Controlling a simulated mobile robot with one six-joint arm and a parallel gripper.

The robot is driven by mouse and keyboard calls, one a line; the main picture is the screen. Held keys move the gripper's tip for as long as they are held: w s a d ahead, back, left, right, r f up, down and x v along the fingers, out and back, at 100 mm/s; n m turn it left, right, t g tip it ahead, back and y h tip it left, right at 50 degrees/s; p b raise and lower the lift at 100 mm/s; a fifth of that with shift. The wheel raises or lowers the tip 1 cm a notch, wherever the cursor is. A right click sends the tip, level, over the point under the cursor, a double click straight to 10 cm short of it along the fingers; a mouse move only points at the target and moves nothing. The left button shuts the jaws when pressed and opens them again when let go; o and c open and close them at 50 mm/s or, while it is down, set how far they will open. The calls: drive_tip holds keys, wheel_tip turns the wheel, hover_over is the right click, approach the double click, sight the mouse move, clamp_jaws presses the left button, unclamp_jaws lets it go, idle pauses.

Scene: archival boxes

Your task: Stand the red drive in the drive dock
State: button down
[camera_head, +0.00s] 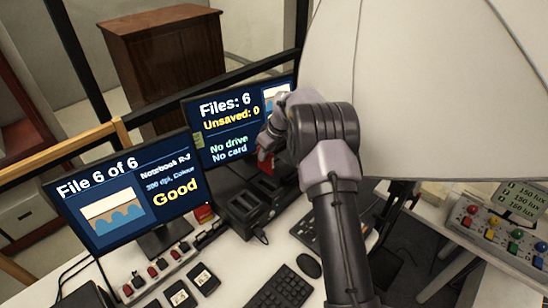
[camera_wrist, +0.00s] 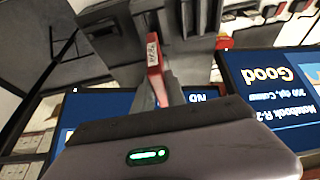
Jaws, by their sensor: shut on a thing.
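The red drive (camera_head: 264,163) is held in my gripper (camera_head: 266,148), above the back of the black drive dock (camera_head: 243,207). In the wrist view the red drive (camera_wrist: 155,72) has a pale label at one end and lies close to the dark dock (camera_wrist: 203,45). Whether the drive touches the dock or sits in a slot, I cannot tell. The screen behind reads "No drive".
Two monitors (camera_head: 125,195) (camera_head: 238,118) stand left of and behind the dock. A keyboard (camera_head: 282,290) and mouse (camera_head: 308,265) lie in front. Small red-topped items (camera_head: 158,268) line the left. A large pale dome (camera_head: 430,90) fills the upper right, close to my arm.

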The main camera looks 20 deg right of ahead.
sight(266, 171)
drive_tip(key=shift+f, duration=0.2)
drive_tip(key=shift+f+b, duration=1.35)
drive_tip(key=shift+f, duration=0.85)
wheel_tip(266, 171, down, 4)
drive_tip(key=b, duration=0.3)
drive_tip(key=shift+f+b, duration=1.35)
drive_tip(key=shift+f, duration=0.05)
